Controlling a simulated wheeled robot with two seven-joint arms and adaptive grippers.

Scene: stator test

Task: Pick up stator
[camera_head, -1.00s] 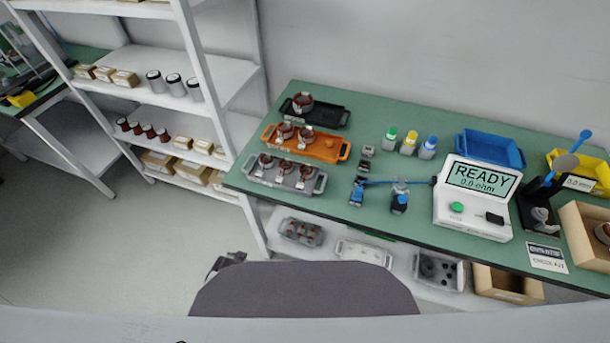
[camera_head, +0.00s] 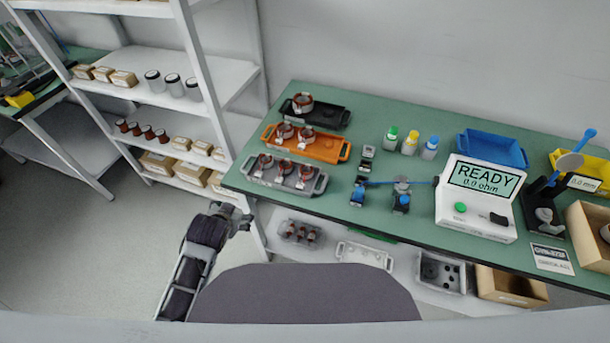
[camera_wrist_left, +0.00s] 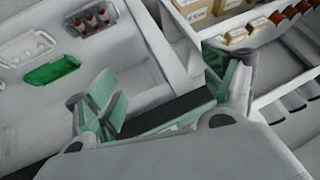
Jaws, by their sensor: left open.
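The stators are copper-brown rings with pale bands. In the head view, several stand in the grey tray (camera_head: 257,181), including one stator (camera_head: 264,162) at its left end. Two more, such as this stator (camera_head: 285,130), stand in the orange tray (camera_head: 330,148), and one stator (camera_head: 302,102) stands in the black tray (camera_head: 335,116). My left gripper (camera_head: 243,219) is open and empty, below and left of the table's front left corner. Its spread fingers show in the left wrist view (camera_wrist_left: 168,97) with nothing between them. My right gripper is out of view.
The green table (camera_head: 370,210) has a front edge near the gripper. A white shelf rack (camera_head: 215,95) stands left of it. The low shelf holds a tray with red parts (camera_head: 300,232) and a white tray (camera_head: 364,255). The tester (camera_head: 475,210) and bottles (camera_head: 410,143) are further right.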

